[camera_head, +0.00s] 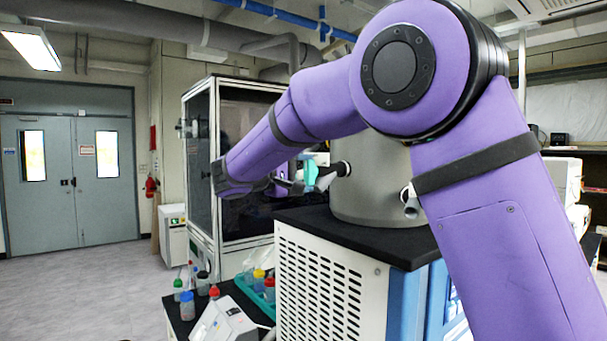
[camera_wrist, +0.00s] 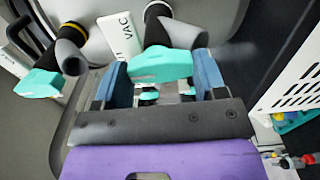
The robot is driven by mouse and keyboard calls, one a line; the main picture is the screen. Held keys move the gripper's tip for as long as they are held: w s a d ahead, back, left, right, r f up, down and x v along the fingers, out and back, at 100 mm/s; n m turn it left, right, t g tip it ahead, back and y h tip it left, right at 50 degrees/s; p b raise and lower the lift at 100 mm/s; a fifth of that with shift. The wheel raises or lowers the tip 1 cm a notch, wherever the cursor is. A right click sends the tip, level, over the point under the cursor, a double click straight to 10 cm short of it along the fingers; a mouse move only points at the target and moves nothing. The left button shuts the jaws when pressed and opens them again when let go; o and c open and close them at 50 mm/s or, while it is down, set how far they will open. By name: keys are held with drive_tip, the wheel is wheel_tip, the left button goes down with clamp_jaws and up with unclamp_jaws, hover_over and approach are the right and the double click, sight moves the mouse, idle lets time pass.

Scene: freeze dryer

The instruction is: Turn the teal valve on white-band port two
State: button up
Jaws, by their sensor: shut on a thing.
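The teal valve (camera_wrist: 160,66) sits on the end of a dark port (camera_wrist: 157,32) with a pale band near its base, in the middle of the wrist view. My gripper (camera_wrist: 159,80) has its blue-padded fingers on either side of this valve and is shut on it. In the head view my gripper (camera_head: 290,186) reaches the teal valve (camera_head: 311,173) on the left side of the grey steel chamber (camera_head: 372,190). The far fingertip contact is partly hidden by the valve itself.
A second teal valve (camera_wrist: 40,83) hangs from a yellow-banded port (camera_wrist: 72,38) close to the left. A "VAC" label (camera_wrist: 122,36) lies between the ports. The vented white cabinet (camera_head: 320,285) stands below. Bottles (camera_head: 260,279) and a glass-fronted cabinet (camera_head: 200,160) are nearby.

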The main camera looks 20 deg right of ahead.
sight(310, 182)
drive_tip(key=o, duration=0.9)
drive_tip(key=shift+a, duration=0.1)
drive_tip(key=v, duration=1)
drive_tip(key=shift+s+a, duration=0.15)
drive_tip(key=shift+a, duration=0.2)
drive_tip(key=shift+d, duration=0.1)
drive_tip(key=s+d+f+g+y, duration=0.2)
drive_tip(key=s+d+f+y, duration=0.15)
drive_tip(key=s+d, duration=0.45)
drive_tip(key=s+d+f+g+y, duration=0.1)
drive_tip(key=s+d+f+y, duration=0.1)
drive_tip(key=s+d+y, duration=0.6)
drive_tip(key=s+f+m+t+y, duration=0.1)
drive_tip(key=s+f+y, duration=0.1)
drive_tip(key=s, duration=0.4)
drive_tip(key=s+d+f+m+y, duration=0.1)
drive_tip(key=s+f, duration=0.3)
drive_tip(key=s, duration=0.2)
drive_tip(key=s+f+m+t+y, duration=0.1)
drive_tip(key=s+f+y, duration=0.1)
drive_tip(key=s, duration=0.4)
drive_tip(key=shift+s+d+f+m+t+y, duration=0.2)
drive_tip(key=shift+f+m+t+y, duration=0.15)
drive_tip(key=shift+f, duration=0.15)
